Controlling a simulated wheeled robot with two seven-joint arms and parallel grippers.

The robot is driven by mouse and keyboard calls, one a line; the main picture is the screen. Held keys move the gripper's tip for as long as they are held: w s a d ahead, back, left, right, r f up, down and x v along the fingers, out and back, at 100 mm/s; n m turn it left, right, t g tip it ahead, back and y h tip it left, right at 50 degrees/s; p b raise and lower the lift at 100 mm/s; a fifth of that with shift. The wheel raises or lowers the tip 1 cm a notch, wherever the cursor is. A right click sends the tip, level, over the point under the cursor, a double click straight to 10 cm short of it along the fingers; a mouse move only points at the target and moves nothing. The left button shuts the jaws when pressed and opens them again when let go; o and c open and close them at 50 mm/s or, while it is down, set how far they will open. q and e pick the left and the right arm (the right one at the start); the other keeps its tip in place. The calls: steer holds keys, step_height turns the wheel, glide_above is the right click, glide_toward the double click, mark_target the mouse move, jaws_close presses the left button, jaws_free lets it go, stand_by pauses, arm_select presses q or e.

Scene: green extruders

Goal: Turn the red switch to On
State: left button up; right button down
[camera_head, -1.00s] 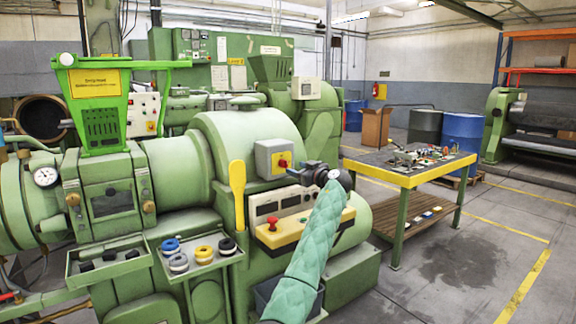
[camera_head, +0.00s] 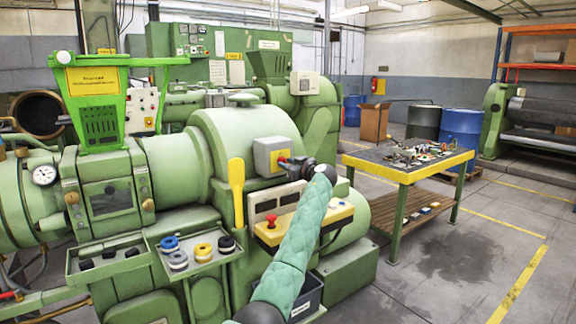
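The red switch (camera_head: 282,158) sits on a yellow plate on the front of a grey box (camera_head: 264,148), which is fixed to the large green extruder (camera_head: 238,122). Which way the switch points is too small to read.
Below the grey box is a panel with a red knob (camera_head: 271,221) on a yellow ledge. A yellow handle (camera_head: 236,192) stands left of it. A yellow-edged table (camera_head: 405,178) with small parts stands to the right. The floor at right is clear.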

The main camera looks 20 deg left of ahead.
steer(key=shift+f, duration=0.15)
step_height(320, 180, down, 7)
steer(key=w+a+t+b, duration=0.1)
steer(key=a+b, duration=0.2)
arm_select(q)
steer(key=m+p, duration=0.2)
steer(key=m, duration=1.2)
steer(key=shift+s+r+t, duration=0.1)
steer(key=shift+t, duration=0.3)
steer(key=shift+m+p, duration=0.85)
steer(key=shift+m, duration=1.55)
arm_select(e)
steer(key=s+d+r+g, duration=0.1)
steer(key=d+r, duration=0.2)
steer(key=r, duration=0.5)
steer(key=shift+s+d+r, duration=0.2)
steer(key=shift+d, duration=0.2)
steer(key=shift+d, duration=0.1)
arm_select(q)
steer(key=o, duration=1)
arm_select(e)
steer(key=shift+w, duration=0.1)
